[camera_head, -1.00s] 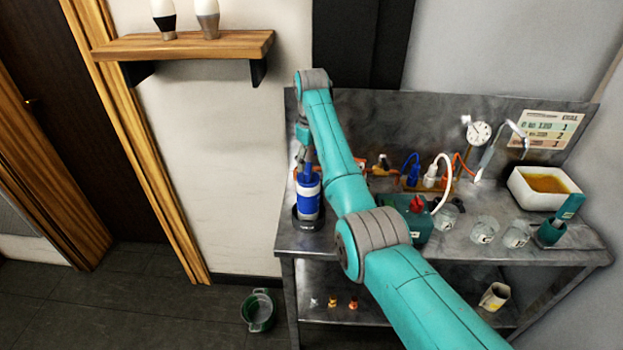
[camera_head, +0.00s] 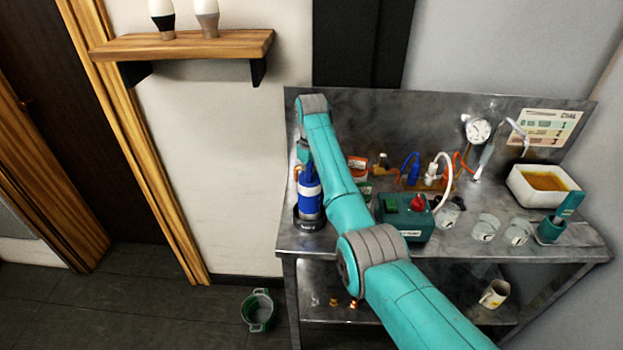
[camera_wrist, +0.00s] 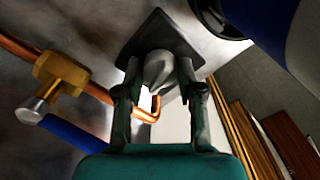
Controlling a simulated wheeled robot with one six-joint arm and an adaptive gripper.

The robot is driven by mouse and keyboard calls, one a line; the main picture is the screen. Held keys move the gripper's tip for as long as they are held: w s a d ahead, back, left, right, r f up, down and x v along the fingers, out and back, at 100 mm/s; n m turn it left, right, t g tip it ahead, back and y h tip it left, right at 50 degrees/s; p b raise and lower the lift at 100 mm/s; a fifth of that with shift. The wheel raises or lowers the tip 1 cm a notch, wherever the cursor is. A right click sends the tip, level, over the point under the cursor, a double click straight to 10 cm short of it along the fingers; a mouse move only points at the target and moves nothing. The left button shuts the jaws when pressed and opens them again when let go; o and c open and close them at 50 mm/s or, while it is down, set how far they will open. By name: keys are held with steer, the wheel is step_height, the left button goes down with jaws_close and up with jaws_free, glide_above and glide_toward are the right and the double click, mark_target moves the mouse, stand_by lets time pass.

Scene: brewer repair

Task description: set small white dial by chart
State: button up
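A pale grey-white pointed knob (camera_wrist: 158,72), which looks like the small dial, sits on a dark square plate (camera_wrist: 172,40) in the wrist view. My gripper (camera_wrist: 158,78) is open, with one finger on each side of the knob and what look like narrow gaps. I cannot tell whether either finger touches it. The dial's markings are not readable. In the head view, my arm and the blue-and-white cylinder hide the knob and fingertips. The chart (camera_head: 541,128), with coloured rows, is on the back panel at the right.
The blue-and-white cylinder (camera_head: 309,197) stands close to my wrist. A copper pipe with a brass fitting (camera_wrist: 60,74) runs beside the plate. A teal box with a red knob (camera_head: 405,219), a round gauge (camera_head: 478,130), glass jars and a white basin (camera_head: 522,193) occupy the bench.

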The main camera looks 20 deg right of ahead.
steer(key=shift+c, duration=0.9)
steer(key=shift+m, duration=1.5)
steer(key=o, duration=1.1)
steer(key=shift+o, duration=0.2)
steer(key=shift+r, duration=3.7)
